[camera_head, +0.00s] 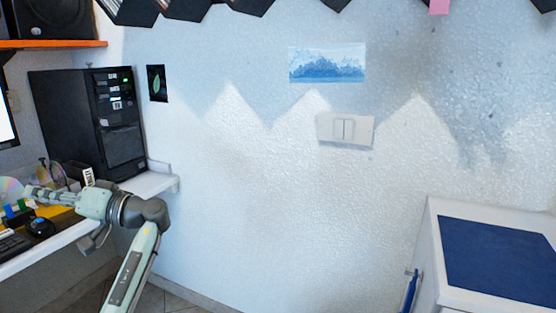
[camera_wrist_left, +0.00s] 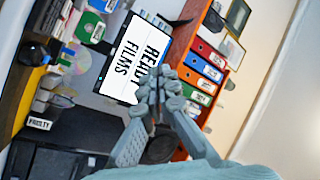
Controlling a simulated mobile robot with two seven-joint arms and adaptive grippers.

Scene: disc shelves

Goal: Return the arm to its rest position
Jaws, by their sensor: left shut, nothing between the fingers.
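My left arm comes up from the bottom left of the head view, bends at the elbow and points left over the desk (camera_head: 60,240). My left gripper (camera_head: 34,191) is at the left edge, above the desk's front part, and looks shut and empty. In the left wrist view its fingers (camera_wrist_left: 158,88) are together with nothing between them. Behind them is a monitor (camera_wrist_left: 132,58) reading "READY FILMS". My right gripper is not in view.
A black computer tower (camera_head: 95,120) stands on the desk behind my arm. A mouse (camera_head: 40,227) and keyboard (camera_head: 12,246) lie below the gripper. Colored binders (camera_wrist_left: 205,70) show in the wrist view.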

